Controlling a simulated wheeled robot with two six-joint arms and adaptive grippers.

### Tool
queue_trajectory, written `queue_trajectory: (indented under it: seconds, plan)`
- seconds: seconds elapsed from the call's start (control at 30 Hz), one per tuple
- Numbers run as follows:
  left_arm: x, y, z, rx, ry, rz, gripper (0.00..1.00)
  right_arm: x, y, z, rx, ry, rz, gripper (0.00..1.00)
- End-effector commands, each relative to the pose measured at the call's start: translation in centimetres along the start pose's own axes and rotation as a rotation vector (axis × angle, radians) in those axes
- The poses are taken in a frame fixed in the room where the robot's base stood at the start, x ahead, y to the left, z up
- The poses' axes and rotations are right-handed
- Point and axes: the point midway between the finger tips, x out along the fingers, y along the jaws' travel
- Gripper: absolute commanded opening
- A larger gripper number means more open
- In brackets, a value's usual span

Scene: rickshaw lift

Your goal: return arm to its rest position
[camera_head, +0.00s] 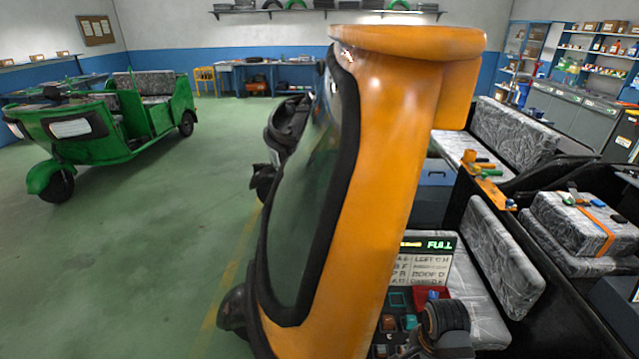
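Neither of my grippers can be made out in the head view. No arm clearly comes in from the left. A dark ribbed, rounded part (445,322) stands at the bottom, right of centre; I cannot tell what it belongs to. The orange rickshaw (385,170) fills the middle, with its broad pillar and roof edge close to the camera. Its dark-edged windscreen (312,200) faces left. The pillar hides much of what lies behind it.
A panel with a lit "FULL" sign (440,245) and coloured buttons sits low in the cab. Patterned seats (505,258) lie to the right. A tool holder (485,180) is on a partition. A green rickshaw (135,128) stands at left. The green floor (150,250) between is clear.

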Motion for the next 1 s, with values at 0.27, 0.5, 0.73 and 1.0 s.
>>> queue_trajectory:
  seconds: [0.27, 0.5, 0.73, 1.0]
  plan:
    - [0.0, 0.0, 1.4, 0.001, -0.022, 0.000, 0.00, 0.1, 3.8, 0.4, -0.438, 0.069, -0.051, 0.52]
    - [-0.1, 0.0, 2.2, 0.001, -0.034, 0.000, 0.00, -0.9, 6.7, 1.1, -0.847, 0.148, -0.081, 0.52]
    - [0.0, 0.0, 1.4, 0.001, -0.022, 0.000, 0.00, -2.5, 8.9, 2.0, -1.226, 0.230, -0.093, 0.52]
    - [1.6, 0.1, 1.5, 0.001, -0.019, 0.000, 0.00, 6.3, 8.7, 1.5, -1.266, 0.211, -0.074, 0.52]
